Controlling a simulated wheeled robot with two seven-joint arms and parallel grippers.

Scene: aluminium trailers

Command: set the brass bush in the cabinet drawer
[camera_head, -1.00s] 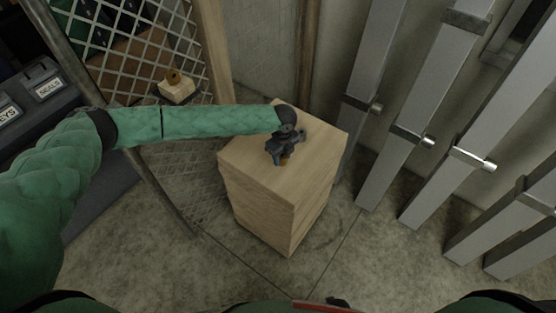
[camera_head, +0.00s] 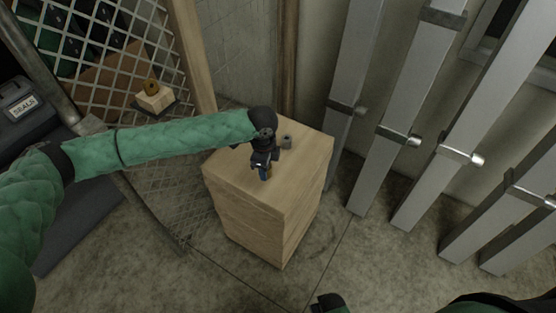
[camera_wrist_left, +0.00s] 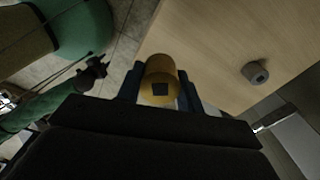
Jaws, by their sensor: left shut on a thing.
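A brass-coloured cylinder with a dark square in its end, the brass bush by its look (camera_wrist_left: 160,80), sits between the fingers of my left gripper (camera_head: 262,172). That gripper is shut on it, above the near part of the cabinet top. The pale wooden cabinet (camera_head: 240,215) stands on the floor; its top also shows in the left wrist view (camera_wrist_left: 205,35). No open drawer shows. My right gripper (camera_head: 326,303) is at the bottom edge of the head view, low and clear of the cabinet; its fingers are too unclear to read.
A small grey cylinder (camera_head: 287,142) stands on the cabinet top, right of my left gripper. Behind a mesh panel (camera_head: 120,45), a brass ring (camera_head: 152,86) sits on a wooden block (camera_head: 155,99). Metal beams (camera_head: 385,120) lean at the right. Floor in front is clear.

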